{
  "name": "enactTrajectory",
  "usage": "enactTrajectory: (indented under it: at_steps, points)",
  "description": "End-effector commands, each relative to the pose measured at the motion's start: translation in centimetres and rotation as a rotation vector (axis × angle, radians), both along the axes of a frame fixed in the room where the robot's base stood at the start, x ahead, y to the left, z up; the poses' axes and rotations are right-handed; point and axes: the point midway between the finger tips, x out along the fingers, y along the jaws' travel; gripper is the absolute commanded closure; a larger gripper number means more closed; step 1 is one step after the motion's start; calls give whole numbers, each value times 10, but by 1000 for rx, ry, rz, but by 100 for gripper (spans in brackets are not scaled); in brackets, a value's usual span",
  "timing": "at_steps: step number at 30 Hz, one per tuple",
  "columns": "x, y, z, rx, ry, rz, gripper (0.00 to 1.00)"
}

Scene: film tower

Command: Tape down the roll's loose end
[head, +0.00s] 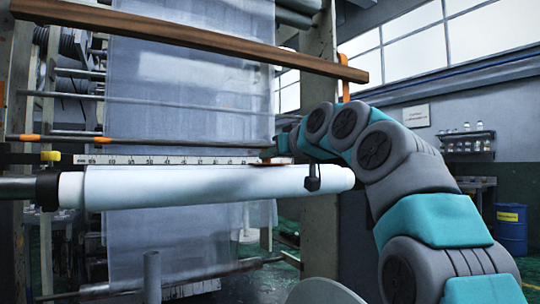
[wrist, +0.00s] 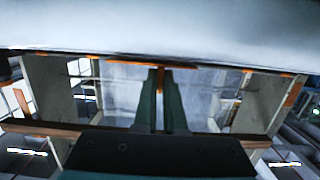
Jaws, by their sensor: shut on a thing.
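The white film roll (head: 200,186) lies level across the head view on a dark-collared shaft (head: 47,190). It also fills the top of the wrist view (wrist: 160,30). My gripper (head: 276,158) is at the roll's upper side, right of its middle. In the wrist view its two fingers (wrist: 160,75) are closed together just below the roll's edge. A thin orange-brown strip (wrist: 150,65), apparently tape, shows at the fingertips and between them; it looks gripped. I cannot tell whether it touches the roll. The roll's loose end cannot be made out clearly.
A ruler bar (head: 150,160) runs just behind the roll. A clear film sheet (head: 190,80) hangs behind it. A brown beam (head: 230,38) crosses above. A dark clamp-like piece (head: 312,180) sits at the roll's right. A blue drum (head: 511,229) stands far right.

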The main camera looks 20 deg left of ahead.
Motion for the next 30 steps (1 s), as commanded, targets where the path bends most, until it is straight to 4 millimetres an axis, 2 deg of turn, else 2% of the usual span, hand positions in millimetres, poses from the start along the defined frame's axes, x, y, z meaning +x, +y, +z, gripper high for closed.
enactTrajectory:
  at_steps: [30]
  points:
    - [0,0,-8,-1,1,0,100]
